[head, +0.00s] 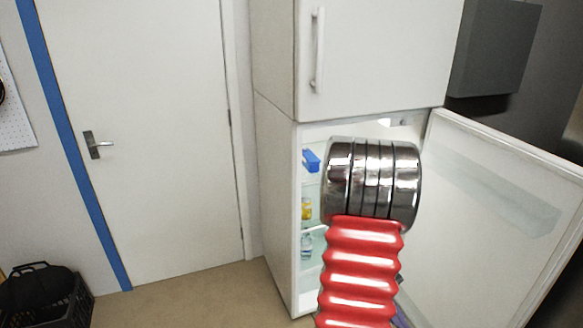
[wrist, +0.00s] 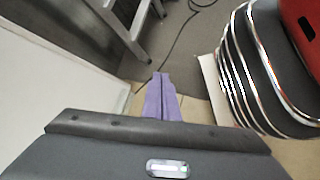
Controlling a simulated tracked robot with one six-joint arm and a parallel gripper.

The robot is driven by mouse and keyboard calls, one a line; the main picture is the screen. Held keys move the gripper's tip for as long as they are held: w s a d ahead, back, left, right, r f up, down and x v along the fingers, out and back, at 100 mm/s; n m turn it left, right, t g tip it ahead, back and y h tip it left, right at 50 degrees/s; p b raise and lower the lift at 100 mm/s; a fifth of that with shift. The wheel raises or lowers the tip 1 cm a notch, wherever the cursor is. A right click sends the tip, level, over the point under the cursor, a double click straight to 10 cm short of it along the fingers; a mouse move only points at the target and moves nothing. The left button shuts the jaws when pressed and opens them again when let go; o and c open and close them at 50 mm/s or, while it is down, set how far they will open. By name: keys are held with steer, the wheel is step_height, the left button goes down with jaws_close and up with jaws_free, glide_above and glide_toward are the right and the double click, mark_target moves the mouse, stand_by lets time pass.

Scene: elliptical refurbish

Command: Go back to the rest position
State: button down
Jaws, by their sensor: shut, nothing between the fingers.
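My gripper (wrist: 160,97) shows in the wrist view as two purple fingers pressed together, with nothing between them. The fingers point down over the floor. In the head view my arm, with red bellows and chrome rings, stands in front of the open lower compartment of a white fridge (head: 275,190). There the arm hides most of my gripper and part of the fridge interior.
The lower fridge door (head: 490,220) stands wide open to the right; the upper door (head: 375,60) is shut. A blue item (head: 310,160) and small bottles (head: 306,243) are inside. A closed room door (head: 150,130) and black crate (head: 45,300) are left. A cable (wrist: 180,35) lies on the floor.

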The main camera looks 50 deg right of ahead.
steer(key=w+a+r+t, duration=0.4)
steer(key=w+a+r, duration=0.1)
steer(key=w+a, duration=0.45)
steer(key=w+a+r+t, duration=0.3)
steer(key=w+a+r, duration=0.3)
steer(key=w+a, duration=0.35)
steer(key=w+a+r+n+t, duration=0.1)
steer(key=a+r+t, duration=0.1)
steer(key=a+r, duration=0.2)
steer(key=w+a+r+n+t, duration=0.1)
steer(key=a+r, duration=0.3)
steer(key=a, duration=0.7)
steer(key=w+a+r+n+t+y, duration=0.1)
steer(key=a+r+n+t, duration=0.1)
steer(key=a+r+t, duration=0.2)
steer(key=a, duration=0.3)
steer(key=shift+a+n, duration=0.35)
steer(key=shift+n, duration=0.05)
steer(key=shift+w+d, duration=0.1)
